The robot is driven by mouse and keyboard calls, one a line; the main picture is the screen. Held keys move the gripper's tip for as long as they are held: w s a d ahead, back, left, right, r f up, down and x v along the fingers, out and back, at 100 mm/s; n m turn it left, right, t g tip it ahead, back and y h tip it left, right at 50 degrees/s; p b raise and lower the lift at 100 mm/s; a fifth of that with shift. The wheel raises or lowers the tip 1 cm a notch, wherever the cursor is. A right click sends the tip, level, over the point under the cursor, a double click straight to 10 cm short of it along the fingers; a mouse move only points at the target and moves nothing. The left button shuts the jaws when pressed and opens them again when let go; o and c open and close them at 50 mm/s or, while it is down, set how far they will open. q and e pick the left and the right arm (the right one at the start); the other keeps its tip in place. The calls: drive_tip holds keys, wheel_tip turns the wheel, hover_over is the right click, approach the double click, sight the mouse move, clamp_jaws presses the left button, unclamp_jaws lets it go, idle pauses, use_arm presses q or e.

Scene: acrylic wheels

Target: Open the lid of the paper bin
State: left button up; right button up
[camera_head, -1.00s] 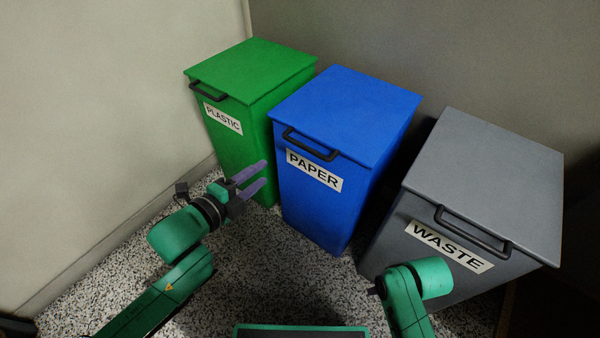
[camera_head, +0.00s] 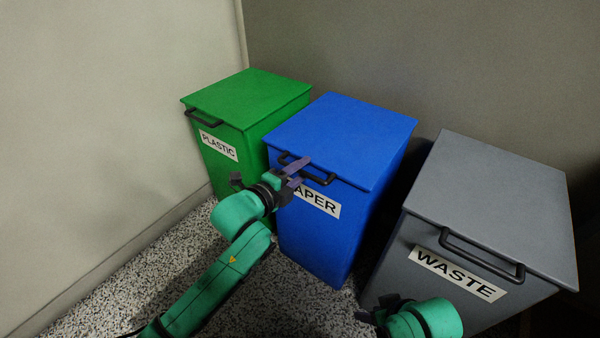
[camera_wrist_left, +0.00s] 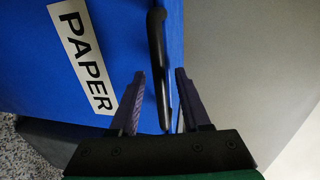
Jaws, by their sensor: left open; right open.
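The blue paper bin (camera_head: 312,235) stands between two other bins, and its lid (camera_head: 345,137) is closed. A black bar handle (camera_head: 325,182) is on the lid's front edge, above the PAPER label, which my left gripper partly covers. My left gripper (camera_head: 298,175) is open at this handle. In the left wrist view, the handle (camera_wrist_left: 158,50) runs between the two open fingers (camera_wrist_left: 160,75), with gaps visible beside it. The lid's front edge and the PAPER label (camera_wrist_left: 82,55) also show there. My right gripper (camera_head: 388,306) is open, small and mostly hidden, low before the grey bin.
The green plastic bin (camera_head: 225,170) stands close on the left, and the grey waste bin (camera_head: 480,200) on the right; both lids are closed. Walls stand behind and to the left. The speckled floor (camera_head: 180,262) is clear in front of the plastic bin.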

use_arm(q)
clamp_jaws()
idle(1.4)
